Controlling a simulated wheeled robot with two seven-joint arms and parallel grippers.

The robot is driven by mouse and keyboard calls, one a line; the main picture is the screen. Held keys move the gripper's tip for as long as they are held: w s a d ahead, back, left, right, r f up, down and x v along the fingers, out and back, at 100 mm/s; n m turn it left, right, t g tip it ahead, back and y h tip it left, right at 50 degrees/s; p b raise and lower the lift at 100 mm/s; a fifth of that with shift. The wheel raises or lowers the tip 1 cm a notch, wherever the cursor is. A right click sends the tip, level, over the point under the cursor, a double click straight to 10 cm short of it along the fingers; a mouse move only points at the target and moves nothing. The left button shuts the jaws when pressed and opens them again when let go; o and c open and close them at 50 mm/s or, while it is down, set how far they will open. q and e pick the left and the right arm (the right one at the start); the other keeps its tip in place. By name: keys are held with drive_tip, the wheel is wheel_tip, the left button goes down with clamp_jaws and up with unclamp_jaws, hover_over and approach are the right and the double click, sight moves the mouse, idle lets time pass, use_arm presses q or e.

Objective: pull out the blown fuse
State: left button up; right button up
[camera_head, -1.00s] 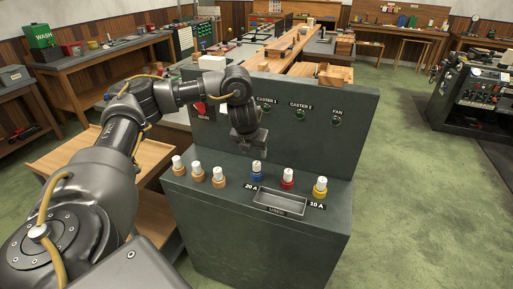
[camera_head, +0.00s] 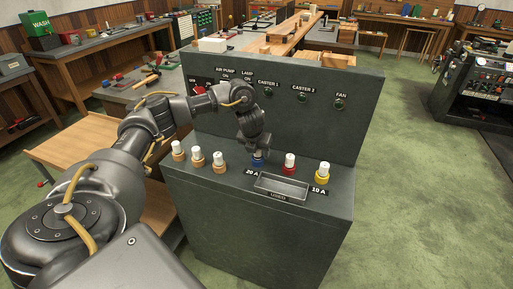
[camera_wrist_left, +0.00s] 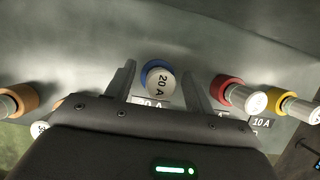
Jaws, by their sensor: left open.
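My left gripper (camera_head: 258,151) is over the blue-ringed 20 A fuse (camera_head: 258,162) on the ledge of the green cabinet. My right gripper is not in view.
A shallow tray (camera_head: 281,186) marked USED is set in the ledge just in front of the fuses and looks empty. The cabinet's upright panel (camera_head: 300,125) with labelled lamps and a red switch stands behind them. A wooden shelf (camera_head: 78,152) is at the left.

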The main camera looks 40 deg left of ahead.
use_arm(q)
drive_tip(key=shift+c, duration=0.7)
clamp_jaws()
drive_tip(key=shift+r, duration=0.15)
drive_tip(key=shift+r+p, duration=0.1)
drive_tip(key=shift+p, duration=0.2)
drive_tip(key=shift+r+p, duration=0.3)
drive_tip(key=shift+r, duration=0.1)
